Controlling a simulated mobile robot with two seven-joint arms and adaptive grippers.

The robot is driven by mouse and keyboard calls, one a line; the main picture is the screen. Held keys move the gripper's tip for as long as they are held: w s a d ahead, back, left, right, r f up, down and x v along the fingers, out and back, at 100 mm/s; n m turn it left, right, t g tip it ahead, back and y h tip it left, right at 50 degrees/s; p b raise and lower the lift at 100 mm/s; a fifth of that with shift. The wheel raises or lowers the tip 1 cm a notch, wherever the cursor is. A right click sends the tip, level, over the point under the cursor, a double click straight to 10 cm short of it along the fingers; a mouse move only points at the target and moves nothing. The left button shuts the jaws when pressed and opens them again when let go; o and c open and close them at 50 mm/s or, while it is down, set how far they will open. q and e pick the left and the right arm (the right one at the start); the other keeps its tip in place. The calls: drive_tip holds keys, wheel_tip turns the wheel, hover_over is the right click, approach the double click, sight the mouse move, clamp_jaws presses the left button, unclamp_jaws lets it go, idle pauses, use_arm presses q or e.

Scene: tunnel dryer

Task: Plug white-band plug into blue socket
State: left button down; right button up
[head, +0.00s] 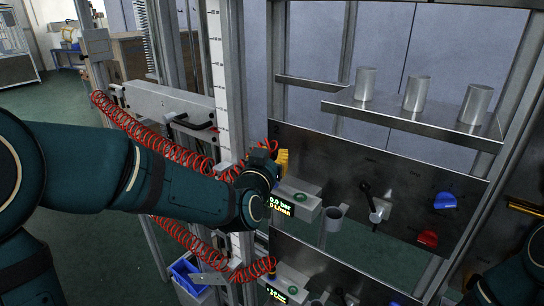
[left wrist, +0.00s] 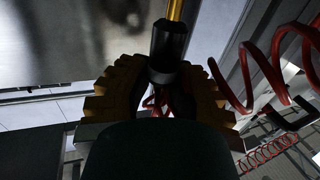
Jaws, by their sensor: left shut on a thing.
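My left gripper (head: 281,160) is at the left edge of the upper metal panel. In the left wrist view its yellow ribbed fingers (left wrist: 160,95) are shut on a black plug (left wrist: 168,50) with a gold tip pointing away from me. A red coiled hose trails behind the plug. I cannot make out a white band, so I cannot tell its marking. The blue socket (head: 445,201) is on the right part of the upper panel, well apart from the gripper. My right gripper is out of view; only part of my right arm shows at the lower right.
A red socket (head: 428,238) sits below the blue one. A black lever (head: 372,200), a grey cup (head: 333,218) and a box with a green readout (head: 295,200) stand between gripper and sockets. Metal cups stand on the shelf (head: 400,118) above. Red coiled hose (head: 150,140) hangs nearby.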

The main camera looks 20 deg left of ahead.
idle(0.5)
use_arm(q)
drive_tip(key=shift+f+b, duration=1.5)
drive_tip(key=shift+b, duration=0.3)
drive_tip(key=c, duration=0.8)
unclamp_jaws()
drive_tip(key=shift+s, duration=0.15)
drive_tip(key=s, duration=0.7)
drive_tip(key=shift+s, duration=0.15)
